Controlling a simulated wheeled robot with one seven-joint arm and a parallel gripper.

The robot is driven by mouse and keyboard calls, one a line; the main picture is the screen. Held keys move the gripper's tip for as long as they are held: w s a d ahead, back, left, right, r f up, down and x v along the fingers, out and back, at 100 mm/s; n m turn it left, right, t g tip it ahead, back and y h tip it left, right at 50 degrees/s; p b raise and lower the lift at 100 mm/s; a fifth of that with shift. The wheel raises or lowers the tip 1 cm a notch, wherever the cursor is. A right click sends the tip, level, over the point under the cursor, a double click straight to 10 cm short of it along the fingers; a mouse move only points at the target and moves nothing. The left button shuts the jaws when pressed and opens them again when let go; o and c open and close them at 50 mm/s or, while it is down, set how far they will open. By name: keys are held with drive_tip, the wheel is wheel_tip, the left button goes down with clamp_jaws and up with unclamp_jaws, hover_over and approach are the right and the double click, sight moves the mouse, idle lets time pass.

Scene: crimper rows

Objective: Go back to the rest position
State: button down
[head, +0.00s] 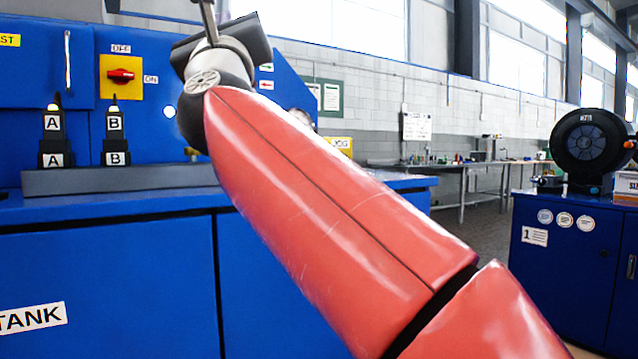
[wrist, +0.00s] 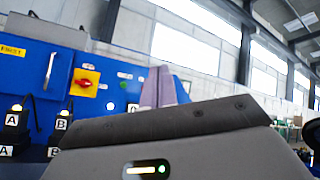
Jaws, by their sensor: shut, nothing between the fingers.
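My red arm crosses the head view from the lower right to the upper left, with its dark wrist raised in front of the blue cabinet. My gripper (wrist: 165,84) shows in the wrist view as pale, blurred fingers standing up beyond the dark grey housing. The fingers are together and empty. In the head view the wrist end reaches the top edge, and the fingertips cannot be made out there. No marker for a rest position is visible.
The blue cabinet (head: 110,270) bears a red switch (head: 121,75) on a yellow plate. Lamp-topped posts A (head: 53,122) and B (head: 115,124) stand on its ledge. Another blue cabinet (head: 570,260) with a black round machine (head: 588,145) stands right. Open floor lies between.

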drive_tip(key=d+f+n+g, duration=0.3)
drive_tip(key=d+f+n, duration=0.1)
drive_tip(key=f+n, duration=0.4)
drive_tip(key=d+f+n+g, duration=0.4)
drive_tip(key=f+n, duration=0.1)
drive_tip(key=f, duration=0.6)
drive_tip(key=d+f+n+g, duration=0.3)
drive_tip(key=d+f+n, duration=0.1)
drive_tip(key=f+n, duration=0.4)
drive_tip(key=s+d+f+n+g+h, duration=0.2)
drive_tip(key=s+d+f, duration=0.3)
drive_tip(key=f, duration=0.6)
drive_tip(key=s+d+f+n+g+h, duration=0.2)
drive_tip(key=s+d+f+g, duration=0.2)
drive_tip(key=f, duration=0.7)
drive_tip(key=s+d+f+n+g+h, duration=0.2)
drive_tip(key=s+d+f, duration=0.5)
drive_tip(key=f, duration=0.5)
drive_tip(key=shift+s+d+n+g+h, duration=0.2)
drive_tip(key=shift+s+n+g+h, duration=0.3)
drive_tip(key=shift+s+g, duration=0.55)
drive_tip(key=shift+s+a, duration=0.1)
